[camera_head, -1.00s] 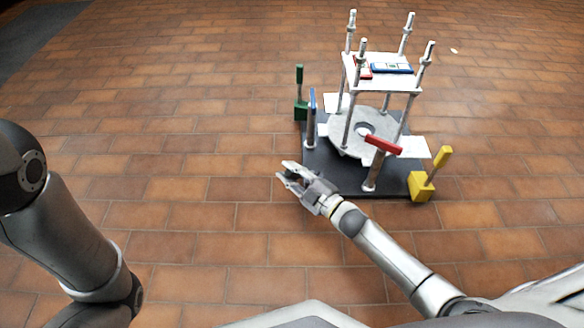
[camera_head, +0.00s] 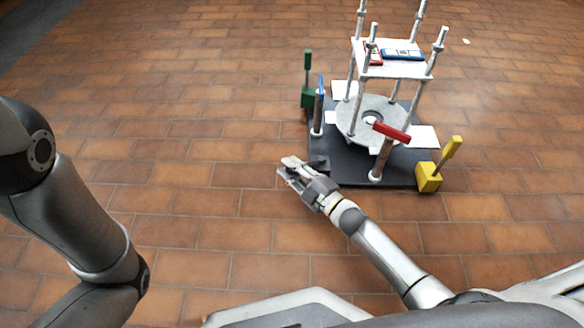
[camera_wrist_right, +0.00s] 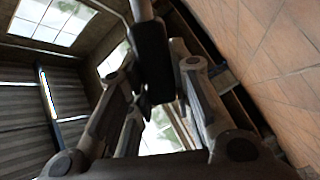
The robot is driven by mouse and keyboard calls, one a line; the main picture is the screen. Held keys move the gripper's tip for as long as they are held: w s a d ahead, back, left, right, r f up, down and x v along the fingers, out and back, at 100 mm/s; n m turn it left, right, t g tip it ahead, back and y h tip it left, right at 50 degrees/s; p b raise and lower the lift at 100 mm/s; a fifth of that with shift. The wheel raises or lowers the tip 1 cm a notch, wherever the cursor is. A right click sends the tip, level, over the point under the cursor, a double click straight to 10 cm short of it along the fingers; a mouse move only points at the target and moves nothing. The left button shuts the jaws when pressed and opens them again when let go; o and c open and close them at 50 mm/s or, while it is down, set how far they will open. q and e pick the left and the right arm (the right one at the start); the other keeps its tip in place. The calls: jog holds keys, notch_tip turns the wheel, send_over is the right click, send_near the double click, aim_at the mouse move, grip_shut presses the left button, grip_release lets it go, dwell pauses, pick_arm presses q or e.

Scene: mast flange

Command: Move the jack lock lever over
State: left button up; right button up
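A dark base plate (camera_head: 350,166) carries the white flange stand. It has a green lever (camera_head: 307,76), a blue lever (camera_head: 320,92), a red lever (camera_head: 392,132) and a yellow lever (camera_head: 450,152); I cannot tell which is the jack lock lever. My right gripper (camera_head: 285,170) is low at the plate's front-left corner, beside a small dark block (camera_head: 318,163). In the right wrist view, a dark grip-like piece (camera_wrist_right: 152,62) on a pale rod lies between or right at the fingers; contact is unclear. My left gripper is out of view.
A round grey flange (camera_head: 365,112) sits under a white upper plate (camera_head: 396,58) on upright posts. Red and blue pieces lie on that upper plate.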

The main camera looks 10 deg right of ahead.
jog(key=o, duration=0.5)
jog(key=shift+s+f, duration=0.1)
jog(key=shift+f, duration=0.1)
jog(key=shift+c, duration=0.2)
jog(key=shift+r, duration=0.1)
jog(key=v, duration=1.2)
jog(key=shift+r, duration=0.1)
